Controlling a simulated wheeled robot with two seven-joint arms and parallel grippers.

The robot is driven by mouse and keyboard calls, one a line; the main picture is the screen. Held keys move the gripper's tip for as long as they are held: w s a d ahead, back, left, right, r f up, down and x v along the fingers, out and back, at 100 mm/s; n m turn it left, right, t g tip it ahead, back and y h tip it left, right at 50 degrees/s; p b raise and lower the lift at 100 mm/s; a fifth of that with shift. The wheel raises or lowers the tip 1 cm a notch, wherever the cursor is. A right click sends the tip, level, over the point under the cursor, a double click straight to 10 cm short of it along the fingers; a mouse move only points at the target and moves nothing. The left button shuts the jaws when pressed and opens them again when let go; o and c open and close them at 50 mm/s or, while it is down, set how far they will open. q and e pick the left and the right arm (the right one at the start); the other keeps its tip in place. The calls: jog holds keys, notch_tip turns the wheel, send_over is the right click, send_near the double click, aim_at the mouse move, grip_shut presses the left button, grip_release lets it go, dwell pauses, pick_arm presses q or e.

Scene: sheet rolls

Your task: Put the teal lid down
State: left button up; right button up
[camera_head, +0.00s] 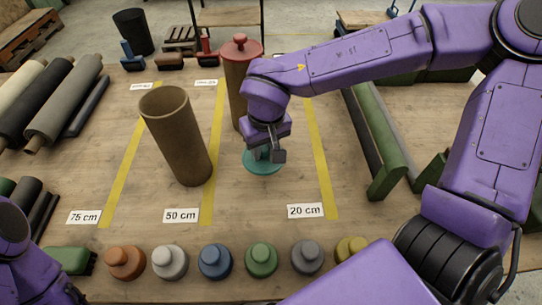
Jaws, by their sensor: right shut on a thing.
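The teal lid (262,167) is a round disc low over or on the table (265,205), between the 50 cm and 20 cm labels. I cannot tell whether it touches the wood. My right gripper (266,154) reaches down onto the lid from above and is shut on it; the jaws partly hide its top. An open brown tube (182,143) stands to the left, tilted in the picture. A second brown tube with a red lid (240,48) stands behind my right gripper. My left arm shows at the lower left; its gripper is out of frame.
Several knobbed lids line the front edge, among them an orange one (125,262) and a green one (262,259). Dark and beige rolls (62,97) lie at the left. A green rack (380,150) stands at the right. Wood in front of the teal lid is clear.

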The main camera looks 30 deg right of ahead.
jog(key=d+f, duration=0.1)
jog(key=f, duration=0.1)
jog(key=w+f, duration=0.1)
jog(key=f, duration=0.1)
jog(key=d+f, duration=0.1)
jog(key=f, duration=0.1)
jog(key=shift+w+d+f+b, duration=0.25)
jog(key=shift+w+d+b, duration=0.05)
jog(key=shift+d+b, duration=0.05)
jog(key=shift+a+f, duration=0.1)
jog(key=shift+f, duration=0.05)
jog(key=shift+f, duration=0.15)
jog(key=o, duration=1)
jog(key=shift+o, duration=0.2)
jog(key=r, duration=0.3)
jog(key=s+r+p, duration=0.1)
jog(key=r, duration=0.3)
jog(key=r+p, duration=0.1)
jog(key=r, duration=0.3)
jog(key=shift+s+r, duration=0.1)
jog(key=shift+s, duration=0.25)
jog(key=shift+r, duration=0.5)
